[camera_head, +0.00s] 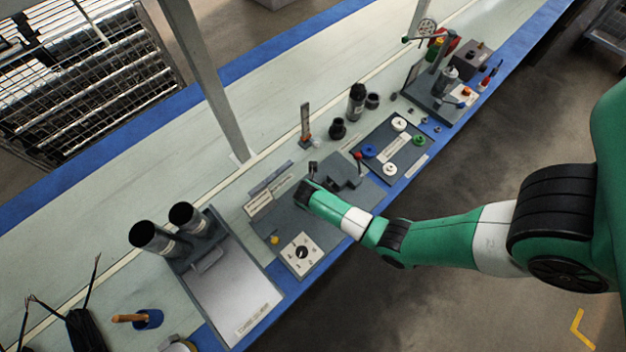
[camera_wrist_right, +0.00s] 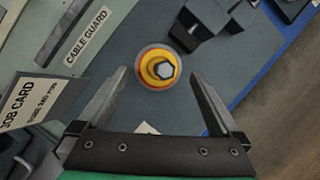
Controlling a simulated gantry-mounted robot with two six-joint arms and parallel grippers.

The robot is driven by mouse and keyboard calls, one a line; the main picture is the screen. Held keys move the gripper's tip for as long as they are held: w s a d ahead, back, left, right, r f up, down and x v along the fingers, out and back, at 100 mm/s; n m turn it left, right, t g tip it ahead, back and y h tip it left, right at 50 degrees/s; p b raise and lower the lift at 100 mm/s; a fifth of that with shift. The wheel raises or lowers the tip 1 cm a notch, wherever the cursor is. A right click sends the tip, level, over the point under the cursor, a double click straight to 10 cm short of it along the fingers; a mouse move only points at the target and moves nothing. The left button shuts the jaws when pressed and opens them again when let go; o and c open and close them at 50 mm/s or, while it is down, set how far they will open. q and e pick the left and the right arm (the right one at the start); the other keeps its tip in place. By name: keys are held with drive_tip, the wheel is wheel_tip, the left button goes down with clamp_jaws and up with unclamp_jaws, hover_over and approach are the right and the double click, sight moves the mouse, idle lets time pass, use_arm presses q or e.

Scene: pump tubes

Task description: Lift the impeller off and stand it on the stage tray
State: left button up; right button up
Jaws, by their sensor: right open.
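A round yellow-orange part with a hex-shaped centre (camera_wrist_right: 160,68), which looks like the impeller, sits on the grey board in the right wrist view. My right gripper (camera_wrist_right: 165,90) is open, its two fingers apart on either side of and short of this part, with nothing between the tips. In the head view my right gripper (camera_head: 308,184) is over the grey board and hides the part. A dark tray (camera_head: 376,150) with white, blue and green round pieces lies to the right; I cannot tell whether it is the stage tray. My left gripper is not in view.
A dark block fixture (camera_head: 343,170) stands close to the right gripper; it also shows in the wrist view (camera_wrist_right: 212,20). A white plate with a black knob (camera_head: 301,255) is nearer the front. Two black cylinders (camera_head: 150,236) stand behind a silver tray (camera_head: 235,290) at left.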

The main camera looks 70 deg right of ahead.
drive_tip(key=shift+b+x, duration=0.45)
drive_tip(key=shift+x, duration=1)
drive_tip(key=shift+w, duration=0.1)
clamp_jaws()
drive_tip(key=shift+r+p, duration=0.75)
drive_tip(key=shift+p, duration=0.15)
wheel_tip(320, 180, up, 14)
drive_tip(key=p, duration=1.5)
drive_tip(key=shift+r, duration=0.2)
idle(0.5)
